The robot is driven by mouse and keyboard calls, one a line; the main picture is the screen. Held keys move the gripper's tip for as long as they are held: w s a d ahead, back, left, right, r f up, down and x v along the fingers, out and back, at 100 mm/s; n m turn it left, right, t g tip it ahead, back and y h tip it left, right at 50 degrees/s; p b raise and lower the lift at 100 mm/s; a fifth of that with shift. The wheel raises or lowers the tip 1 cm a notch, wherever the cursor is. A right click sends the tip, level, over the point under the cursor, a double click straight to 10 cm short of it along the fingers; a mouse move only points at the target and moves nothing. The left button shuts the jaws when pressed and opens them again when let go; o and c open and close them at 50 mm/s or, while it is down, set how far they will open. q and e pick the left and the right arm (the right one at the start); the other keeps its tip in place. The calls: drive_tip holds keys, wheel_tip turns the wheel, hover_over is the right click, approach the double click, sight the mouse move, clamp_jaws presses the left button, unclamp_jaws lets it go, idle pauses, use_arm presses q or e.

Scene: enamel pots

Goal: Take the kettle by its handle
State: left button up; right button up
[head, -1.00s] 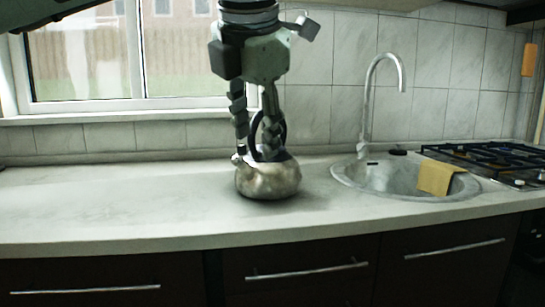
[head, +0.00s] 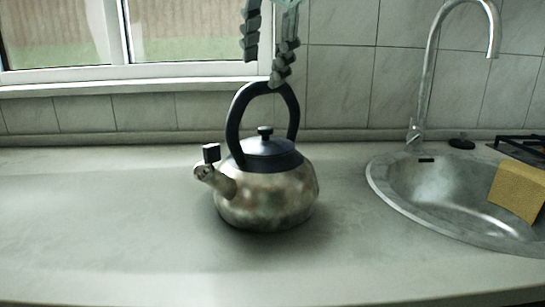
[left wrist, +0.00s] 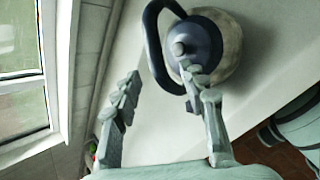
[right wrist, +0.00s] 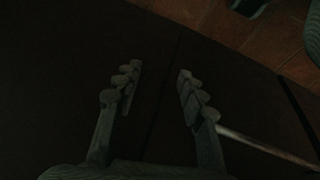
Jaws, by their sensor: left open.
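The kettle (head: 265,195) stands upright on the worktop, with a dented metal body, a dark lid with a knob and a short spout to the left. Its dark arched handle (head: 233,118) stands up over the lid. My left gripper (head: 264,70) is open, its fingers pointing down at the top of the handle. One fingertip overlaps the handle's top in the head view; contact cannot be told. In the left wrist view the handle (left wrist: 152,40) passes between the open fingers (left wrist: 160,72), beyond their tips. My right gripper (right wrist: 156,72) is open and empty in front of dark cabinet fronts.
A round sink (head: 440,192) with a tall tap (head: 428,75) lies right of the kettle, a yellow cloth (head: 517,190) over its rim. Part of a hob (head: 522,145) shows at the right. A tiled wall and window stand behind. The worktop left of the kettle (head: 100,215) is clear.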

sight(260, 84)
use_arm(q)
drive_tip(key=shift+w+a+f, duration=0.1)
drive_tip(key=shift+w+f, duration=0.35)
drive_tip(key=shift+f, duration=0.1)
drive_tip(key=shift+w+a+f, duration=0.1)
drive_tip(key=shift+w+f, duration=0.35)
drive_tip(key=shift+f, duration=0.05)
drive_tip(key=p+x, duration=0.1)
drive_tip(key=x, duration=0.4)
drive_tip(key=shift+w+r, duration=0.2)
clamp_jaws()
use_arm(e)
wheel_tip(260, 84, down, 2)
drive_tip(key=shift+a+f, duration=0.15)
drive_tip(key=shift+f, duration=0.1)
use_arm(q)
drive_tip(key=shift+r, duration=0.25)
